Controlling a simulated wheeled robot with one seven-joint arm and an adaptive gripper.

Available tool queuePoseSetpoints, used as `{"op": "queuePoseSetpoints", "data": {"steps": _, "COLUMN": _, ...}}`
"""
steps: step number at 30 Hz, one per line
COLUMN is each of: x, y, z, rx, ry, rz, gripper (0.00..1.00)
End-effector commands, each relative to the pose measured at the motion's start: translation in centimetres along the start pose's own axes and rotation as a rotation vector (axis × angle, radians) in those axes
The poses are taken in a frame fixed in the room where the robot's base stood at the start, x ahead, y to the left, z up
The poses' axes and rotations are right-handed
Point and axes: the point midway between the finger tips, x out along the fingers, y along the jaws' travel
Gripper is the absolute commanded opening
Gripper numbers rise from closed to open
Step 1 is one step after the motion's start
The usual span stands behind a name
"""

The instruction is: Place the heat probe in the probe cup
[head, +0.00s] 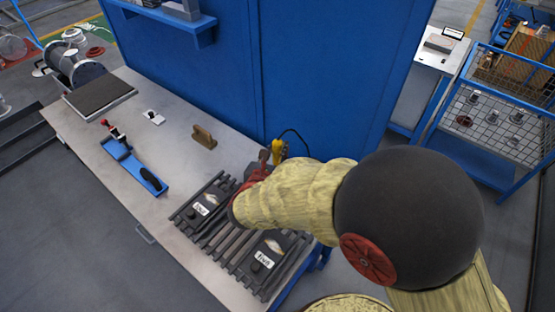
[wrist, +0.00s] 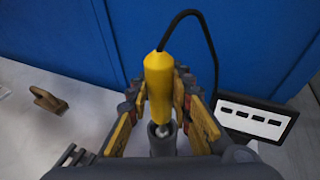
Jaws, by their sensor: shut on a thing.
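The heat probe has a yellow handle (wrist: 158,82) and a black cable rising from its top; it also shows in the head view (head: 277,150). My gripper (wrist: 160,88) is shut on the handle, with one finger on each side, and holds the probe about upright. In the head view my gripper (head: 264,168) is at the table's far right, partly behind my arm. A grey round cup (wrist: 162,143), likely the probe cup, is below the handle. The probe's metal tip shows at the cup's mouth; I cannot tell how deep it is.
A blue wall (head: 290,60) rises behind. Dark slatted racks (head: 205,210) lie in front, partly under my arm. A tan block (head: 204,137) and a blue tray (head: 133,168) stand left.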

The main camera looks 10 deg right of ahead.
Motion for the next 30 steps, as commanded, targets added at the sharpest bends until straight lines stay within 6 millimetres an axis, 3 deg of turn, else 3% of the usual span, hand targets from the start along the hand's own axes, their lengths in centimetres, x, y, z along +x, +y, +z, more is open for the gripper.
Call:
{"op": "queuePoseSetpoints", "data": {"steps": 6, "x": 0.9, "y": 0.0, "z": -3.0, "rx": -0.002, "ry": 0.001, "rz": -0.001, "gripper": 0.0}}
{"op": "queuePoseSetpoints", "data": {"steps": 19, "x": 1.1, "y": 0.0, "z": -3.5, "rx": 0.0, "ry": 0.0, "rz": 0.0, "gripper": 0.0}}
{"op": "queuePoseSetpoints", "data": {"steps": 20, "x": 1.1, "y": 0.0, "z": -3.5, "rx": -0.001, "ry": 0.0, "rz": 0.0, "gripper": 0.23}}
{"op": "queuePoseSetpoints", "data": {"steps": 30, "x": 1.1, "y": 0.0, "z": -3.4, "rx": -0.001, "ry": 0.0, "rz": 0.0, "gripper": 0.39}}
